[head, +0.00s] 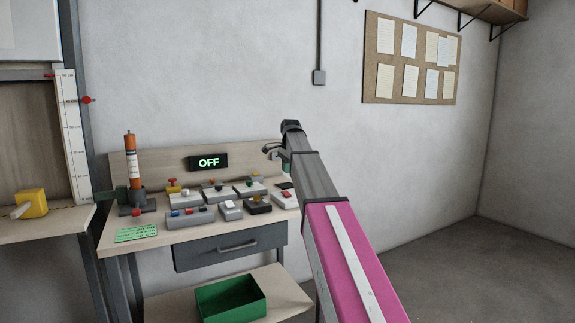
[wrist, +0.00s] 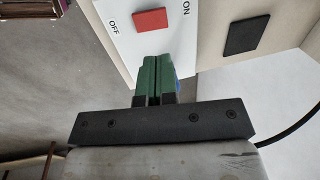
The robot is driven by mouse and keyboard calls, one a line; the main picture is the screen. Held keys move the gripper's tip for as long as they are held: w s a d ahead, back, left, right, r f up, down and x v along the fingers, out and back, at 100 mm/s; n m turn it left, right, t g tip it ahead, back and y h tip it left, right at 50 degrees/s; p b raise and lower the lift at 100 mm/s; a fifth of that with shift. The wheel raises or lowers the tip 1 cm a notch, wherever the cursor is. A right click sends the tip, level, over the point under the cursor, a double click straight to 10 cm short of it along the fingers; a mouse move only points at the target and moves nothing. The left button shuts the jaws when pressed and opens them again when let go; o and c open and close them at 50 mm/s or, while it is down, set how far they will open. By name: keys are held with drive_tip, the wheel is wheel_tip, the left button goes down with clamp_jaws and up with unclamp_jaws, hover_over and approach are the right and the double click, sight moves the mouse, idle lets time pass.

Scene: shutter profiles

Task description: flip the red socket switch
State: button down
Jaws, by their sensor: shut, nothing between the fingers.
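The red switch (wrist: 150,20) is a flat red square on a white plate (wrist: 122,38) at the top of the wrist view. The plate is lettered OFF on its left and ON on its right. My gripper (wrist: 157,58), with green fingers, is shut and empty. Its fingertips lie over the plate just below the red switch in the picture; I cannot tell whether they touch the plate. In the head view my arm reaches over the right end of the bench and hides part of it. A display (head: 208,162) on the backboard reads OFF.
A black square (wrist: 247,33) sits on a beige surface right of the plate. Several small control boxes, including a grey one (head: 230,210), crowd the bench. An orange cylinder (head: 131,160) stands at the bench's left. A green bin (head: 231,298) is on the lower shelf.

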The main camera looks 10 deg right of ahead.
sight(286, 193)
drive_tip(key=f, duration=0.3)
drive_tip(key=w+f, duration=0.1)
drive_tip(key=f, duration=0.5)
drive_tip(key=shift+w+a, duration=0.25)
drive_tip(key=shift+f, duration=0.2)
drive_tip(key=shift+s, duration=0.1)
drive_tip(key=shift+s+d+r, duration=0.15)
drive_tip(key=shift+s+d, duration=0.05)
drive_tip(key=shift+s, duration=0.4)
